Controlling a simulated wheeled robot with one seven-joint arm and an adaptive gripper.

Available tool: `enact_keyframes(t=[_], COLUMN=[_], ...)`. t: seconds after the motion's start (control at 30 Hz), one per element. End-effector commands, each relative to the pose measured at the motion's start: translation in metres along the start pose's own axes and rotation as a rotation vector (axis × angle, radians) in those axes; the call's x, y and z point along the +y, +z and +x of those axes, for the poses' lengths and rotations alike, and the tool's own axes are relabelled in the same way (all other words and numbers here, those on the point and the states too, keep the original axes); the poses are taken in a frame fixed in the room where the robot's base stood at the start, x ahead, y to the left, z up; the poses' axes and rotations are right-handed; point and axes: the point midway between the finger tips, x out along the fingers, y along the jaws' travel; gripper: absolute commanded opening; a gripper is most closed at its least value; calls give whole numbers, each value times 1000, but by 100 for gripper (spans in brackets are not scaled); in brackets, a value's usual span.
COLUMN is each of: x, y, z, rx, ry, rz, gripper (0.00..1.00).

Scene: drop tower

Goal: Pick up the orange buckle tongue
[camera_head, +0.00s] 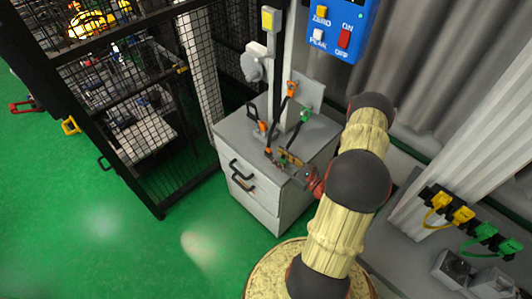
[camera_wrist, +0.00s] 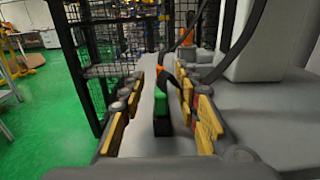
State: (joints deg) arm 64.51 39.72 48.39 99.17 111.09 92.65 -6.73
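A small orange buckle piece (camera_head: 268,151) with a black strap is at the cabinet's front, just beyond my gripper (camera_head: 288,159). In the wrist view, an orange piece (camera_wrist: 160,68) shows near the tips of my gripper (camera_wrist: 160,78). I cannot tell for sure which orange piece is the tongue. My gripper is open, its yellow-padded fingers apart. A green buckle piece (camera_wrist: 162,102) with a black end shows between the fingers, with no clear contact. Other orange pieces show by the post (camera_head: 262,127) and higher on a strap (camera_head: 291,88).
The grey cabinet (camera_head: 240,150) has black drawer handles. A post with straps rises from its top, close to my gripper. Another green buckle (camera_head: 305,116) hangs there. A black mesh cage (camera_head: 140,110) stands left. Yellow buckles (camera_head: 462,214) are at right. Green floor (camera_head: 130,245) is open in front.

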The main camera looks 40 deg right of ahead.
Motion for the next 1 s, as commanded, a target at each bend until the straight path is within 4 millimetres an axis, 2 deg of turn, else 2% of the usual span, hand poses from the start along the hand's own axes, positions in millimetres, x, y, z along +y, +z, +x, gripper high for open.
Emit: enact_keyframes(t=[0.5, 0.77, 1.0], x=[0, 0, 0], y=[0, 2, 2], z=[60, 63, 63], rx=[1, 0, 0], ry=[6, 3, 4], rz=[-1, -1, -1], gripper=[32, 32, 19])
